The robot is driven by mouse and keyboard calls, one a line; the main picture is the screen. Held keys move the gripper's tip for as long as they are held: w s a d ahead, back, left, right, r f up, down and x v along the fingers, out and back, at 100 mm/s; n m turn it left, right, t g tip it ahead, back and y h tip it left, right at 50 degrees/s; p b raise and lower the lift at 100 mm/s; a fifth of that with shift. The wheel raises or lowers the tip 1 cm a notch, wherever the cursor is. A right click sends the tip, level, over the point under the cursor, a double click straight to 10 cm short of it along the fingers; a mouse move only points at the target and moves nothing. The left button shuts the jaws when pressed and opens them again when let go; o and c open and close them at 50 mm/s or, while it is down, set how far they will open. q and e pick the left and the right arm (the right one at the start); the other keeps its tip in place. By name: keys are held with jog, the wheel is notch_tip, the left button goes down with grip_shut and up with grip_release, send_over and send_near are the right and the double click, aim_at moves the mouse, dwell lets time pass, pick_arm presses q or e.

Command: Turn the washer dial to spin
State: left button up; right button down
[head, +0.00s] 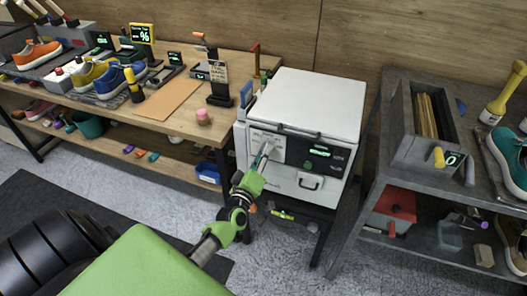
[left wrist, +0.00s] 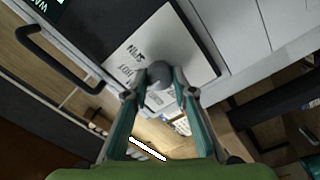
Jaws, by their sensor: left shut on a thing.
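The washer (head: 312,98) is a white box on a dark stand, with a black display panel (head: 320,153) and a green button on its front. My left gripper (head: 264,152) reaches its front left of that panel. In the left wrist view, the grey round dial (left wrist: 163,74) sits between the fingertips of my left gripper (left wrist: 160,90), which is shut on it. A pale label plate (left wrist: 190,50) behind the dial reads "SPIN" and "HOT"; other markings are partly hidden. I cannot tell where the dial points. My right gripper is not in view.
A wooden bench (head: 235,64) with shoes and tools stands left of the washer. A grey shelf unit (head: 383,130) stands on the right. A dark handle (left wrist: 60,60) juts out beside the dial's plate. The floor in front is mostly clear.

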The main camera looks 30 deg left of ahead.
pick_arm(q)
jog(key=shift+m+h+p, duration=0.5)
jog(key=shift+m+p, duration=1.55)
jog(key=shift+m, duration=6.15)
jog(key=o, duration=1.1)
jog(key=s+d, duration=0.2)
jog(key=s, duration=1)
jog(key=shift+d, duration=0.15)
